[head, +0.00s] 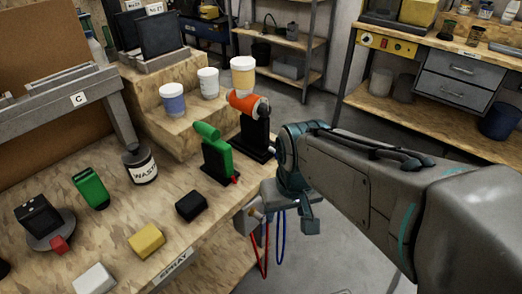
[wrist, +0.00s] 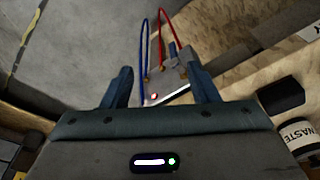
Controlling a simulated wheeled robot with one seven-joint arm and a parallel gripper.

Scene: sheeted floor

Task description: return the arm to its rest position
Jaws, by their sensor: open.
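My arm reaches in from the right in the head view. My gripper (head: 290,208) hangs at its end, just off the front right edge of the wooden bench (head: 125,232). In the wrist view my gripper (wrist: 161,82) has its two blue-grey fingers wide apart, with nothing held between them. I cannot tell whether the gripper touches the bracket.
A green tool (head: 215,155) and an orange tool (head: 249,104) stand in black holders near the gripper. A waste tin (head: 140,168), black block (head: 191,206) and yellow block (head: 147,241) lie further left. The floor (head: 310,140) behind is clear.

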